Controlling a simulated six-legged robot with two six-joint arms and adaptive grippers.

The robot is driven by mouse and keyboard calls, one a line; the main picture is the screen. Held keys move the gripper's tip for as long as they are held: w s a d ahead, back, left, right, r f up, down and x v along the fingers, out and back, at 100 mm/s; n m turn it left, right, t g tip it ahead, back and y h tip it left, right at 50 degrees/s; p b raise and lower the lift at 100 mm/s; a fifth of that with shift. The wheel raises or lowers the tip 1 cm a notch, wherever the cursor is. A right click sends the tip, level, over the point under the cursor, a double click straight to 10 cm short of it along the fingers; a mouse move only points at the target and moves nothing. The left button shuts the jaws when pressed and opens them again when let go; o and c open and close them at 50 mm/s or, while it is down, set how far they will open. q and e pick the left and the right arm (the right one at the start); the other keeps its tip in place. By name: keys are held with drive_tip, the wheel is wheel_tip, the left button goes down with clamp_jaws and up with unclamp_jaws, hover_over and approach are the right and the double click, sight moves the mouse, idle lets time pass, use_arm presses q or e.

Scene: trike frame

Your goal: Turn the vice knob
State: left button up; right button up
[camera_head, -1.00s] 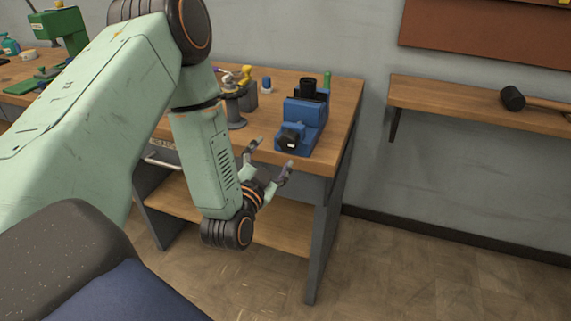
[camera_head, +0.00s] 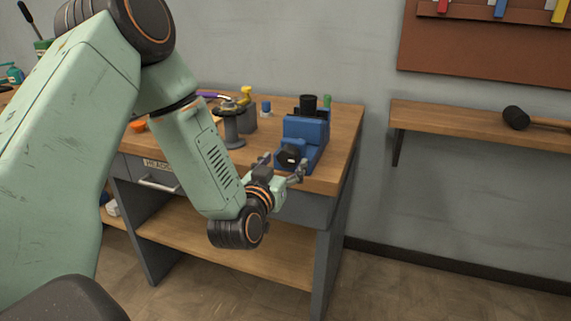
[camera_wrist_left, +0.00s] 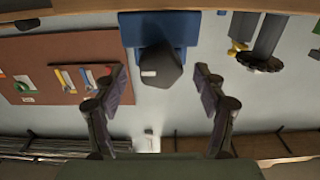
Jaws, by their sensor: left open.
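The blue vice (camera_head: 305,135) stands on the workbench near its right front corner. Its dark knob (camera_head: 290,157) faces out over the front edge, and it also shows in the left wrist view (camera_wrist_left: 160,68) with a small pale mark on its face. My left gripper (camera_head: 281,166) is open and empty, just in front of the knob. In the left wrist view the two fingers (camera_wrist_left: 160,88) stand apart on either side of the knob, with gaps on both sides and no contact visible. My right gripper is not in view.
The wooden workbench (camera_head: 345,130) carries a grey spool-like stand (camera_head: 232,128) and small items left of the vice. A wall shelf (camera_head: 450,125) with a black mallet (camera_head: 516,118) is at the right. Open floor lies in front at the lower right.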

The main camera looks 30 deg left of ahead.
use_arm(q)
drive_tip(key=shift+x, duration=0.8)
drive_tip(key=shift+c, duration=0.3)
drive_tip(key=c, duration=1.1)
